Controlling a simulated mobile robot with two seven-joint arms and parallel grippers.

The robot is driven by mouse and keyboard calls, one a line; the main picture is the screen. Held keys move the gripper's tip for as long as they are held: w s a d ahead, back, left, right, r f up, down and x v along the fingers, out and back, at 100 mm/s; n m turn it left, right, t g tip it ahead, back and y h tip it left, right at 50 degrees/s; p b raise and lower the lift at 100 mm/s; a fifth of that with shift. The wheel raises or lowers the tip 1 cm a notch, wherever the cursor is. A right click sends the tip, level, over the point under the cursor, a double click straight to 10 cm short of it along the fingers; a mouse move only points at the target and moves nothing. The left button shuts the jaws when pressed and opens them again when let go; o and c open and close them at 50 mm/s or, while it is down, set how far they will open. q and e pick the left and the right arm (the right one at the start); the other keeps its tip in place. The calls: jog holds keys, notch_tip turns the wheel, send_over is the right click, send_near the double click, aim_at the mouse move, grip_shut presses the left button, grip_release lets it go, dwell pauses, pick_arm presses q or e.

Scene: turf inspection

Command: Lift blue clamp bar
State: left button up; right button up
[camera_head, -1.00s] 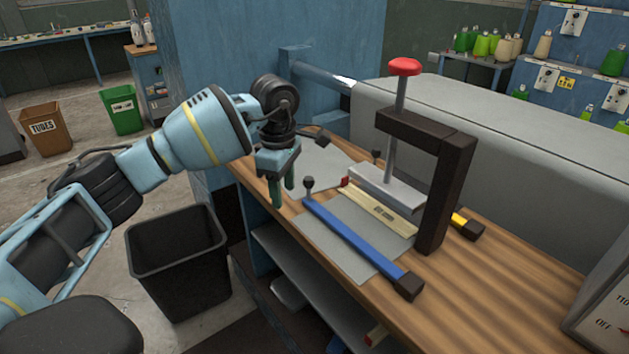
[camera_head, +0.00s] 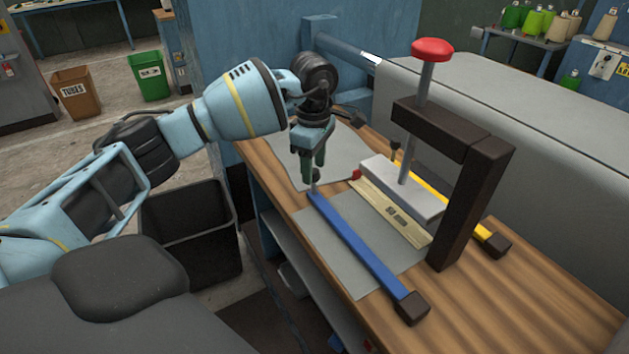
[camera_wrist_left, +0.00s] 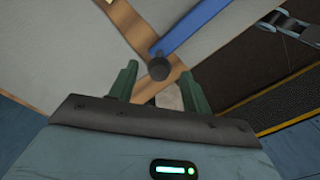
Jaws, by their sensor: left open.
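The blue clamp bar (camera_head: 357,246) lies across a grey sheet on the wooden bench in the head view. It has a dark block at its near right end and a dark round knob at its far left end. My left gripper (camera_head: 313,176) is open, pointing down at the knob end. In the left wrist view the blue bar (camera_wrist_left: 197,24) runs up to the right from the knob (camera_wrist_left: 159,68). The knob appears between the two green fingertips of my left gripper (camera_wrist_left: 158,78); I cannot tell whether they touch it. My right gripper is not in view.
A dark press frame (camera_head: 467,200) with a red knob (camera_head: 432,50) stands right of the bar. A pale ruler-like strip (camera_head: 390,212) and a yellow bar (camera_head: 489,236) lie near it. A black bin (camera_head: 190,235) stands left of the bench.

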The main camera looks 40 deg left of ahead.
aim_at(314, 182)
pick_arm(q)
jog(key=shift+f, duration=2.65)
jog(key=shift+c, duration=0.3)
grip_shut()
